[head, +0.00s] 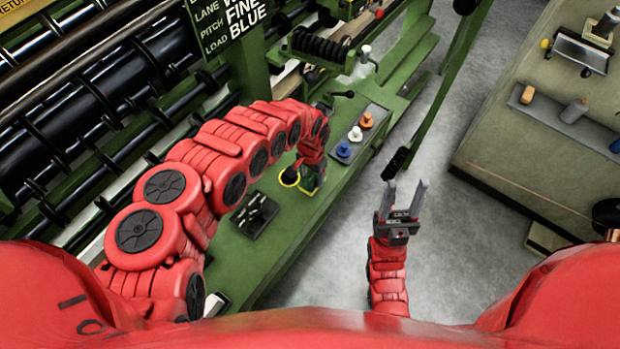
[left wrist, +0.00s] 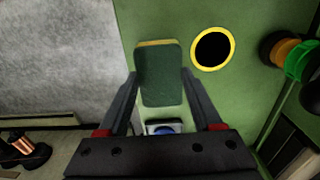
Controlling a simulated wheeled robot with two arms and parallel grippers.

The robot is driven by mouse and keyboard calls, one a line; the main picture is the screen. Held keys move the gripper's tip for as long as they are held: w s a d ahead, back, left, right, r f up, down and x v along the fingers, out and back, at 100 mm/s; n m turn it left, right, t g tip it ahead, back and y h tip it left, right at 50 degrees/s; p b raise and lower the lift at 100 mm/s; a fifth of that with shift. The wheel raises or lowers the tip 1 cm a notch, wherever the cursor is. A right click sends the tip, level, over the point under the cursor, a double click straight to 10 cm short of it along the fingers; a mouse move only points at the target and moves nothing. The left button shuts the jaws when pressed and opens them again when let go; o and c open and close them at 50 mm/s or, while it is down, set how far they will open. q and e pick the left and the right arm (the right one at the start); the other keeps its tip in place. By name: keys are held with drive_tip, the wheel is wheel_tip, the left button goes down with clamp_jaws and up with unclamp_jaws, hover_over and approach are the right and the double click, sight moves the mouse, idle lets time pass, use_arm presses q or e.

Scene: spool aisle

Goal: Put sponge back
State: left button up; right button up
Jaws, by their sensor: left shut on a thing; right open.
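The sponge (left wrist: 160,78), dark green with a yellow edge, is between the fingers of my left gripper (left wrist: 160,95) in the left wrist view. My left gripper (head: 312,184) is shut on it over the green machine bench (head: 280,222). I cannot tell whether the sponge touches the bench. A yellow-rimmed dark hole (left wrist: 213,48) lies just right of the sponge in the left wrist view. The yellow rim (head: 289,178) also shows in the head view. My right gripper (head: 405,197) is open and empty above the grey floor.
A grey strip holds orange (head: 366,120), white (head: 355,134) and blue (head: 343,150) knobs beside my left gripper. A dark slotted block (head: 255,214) lies on the bench. A dark brush (head: 395,163) hangs nearby. A beige cabinet (head: 530,150) stands right, across clear floor.

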sight(310, 176)
use_arm(q)
drive_tip(key=shift+w, duration=0.3)
drive_tip(key=shift+w+a, duration=0.1)
drive_tip(key=shift+a, duration=0.15)
drive_tip(key=shift+d+f, duration=0.1)
drive_tip(key=shift+f, duration=1.65)
